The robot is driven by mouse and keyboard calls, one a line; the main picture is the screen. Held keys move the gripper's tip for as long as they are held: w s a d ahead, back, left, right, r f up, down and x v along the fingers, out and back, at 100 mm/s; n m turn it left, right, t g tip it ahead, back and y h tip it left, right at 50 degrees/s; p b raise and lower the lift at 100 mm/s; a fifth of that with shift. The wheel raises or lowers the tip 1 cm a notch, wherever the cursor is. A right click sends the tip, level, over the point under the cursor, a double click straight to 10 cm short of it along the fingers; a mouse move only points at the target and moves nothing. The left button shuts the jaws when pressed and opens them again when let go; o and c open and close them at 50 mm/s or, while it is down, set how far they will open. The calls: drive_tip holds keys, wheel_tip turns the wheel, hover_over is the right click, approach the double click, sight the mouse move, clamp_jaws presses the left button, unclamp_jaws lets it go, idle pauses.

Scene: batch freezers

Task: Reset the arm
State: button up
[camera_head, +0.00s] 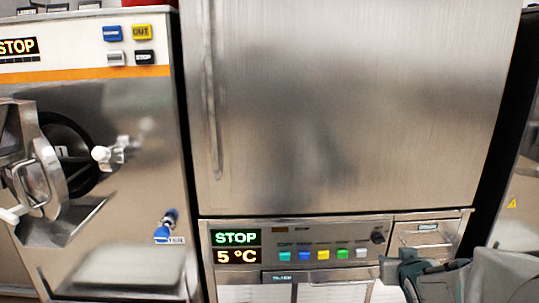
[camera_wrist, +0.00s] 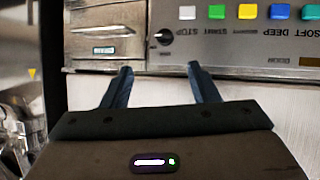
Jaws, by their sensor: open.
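My gripper (camera_wrist: 160,75) is in the lower middle of the wrist view, its two dark fingers apart with nothing between them. In the head view my gripper (camera_head: 399,262) is at the lower right, in front of the lower front of the steel freezer cabinet (camera_head: 340,110). The arm enters from the right edge. The control panel (camera_head: 290,234) reads "STOP" and "5 °C" and has a row of coloured buttons and a black knob (camera_head: 377,237). In the wrist view the panel appears upside down, with the knob (camera_wrist: 163,37) just beyond the fingertips.
A batch freezer (camera_head: 110,180) with a "STOP" display, coloured buttons and an open-looking round front hatch (camera_head: 50,175) stands at the left. A blue-handled tap (camera_head: 168,226) sits low on it. Another steel machine (camera_head: 522,190) is at the right edge. The cabinet's long vertical handle (camera_head: 212,110) is at its left.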

drive_tip(key=s+a+r+g+y+p, duration=0.1)
drive_tip(key=s+a+r+g+p, duration=0.3)
drive_tip(key=s, duration=0.5)
drive_tip(key=s+a+r+n+g+y+p, duration=0.1)
drive_tip(key=s+a+r+g+y+p, duration=0.1)
drive_tip(key=s+a+r+g+p, duration=0.3)
drive_tip(key=s+a+r+p, duration=0.3)
drive_tip(key=s+a+p, duration=0.1)
drive_tip(key=a, duration=0.2)
drive_tip(key=shift+r, duration=0.15)
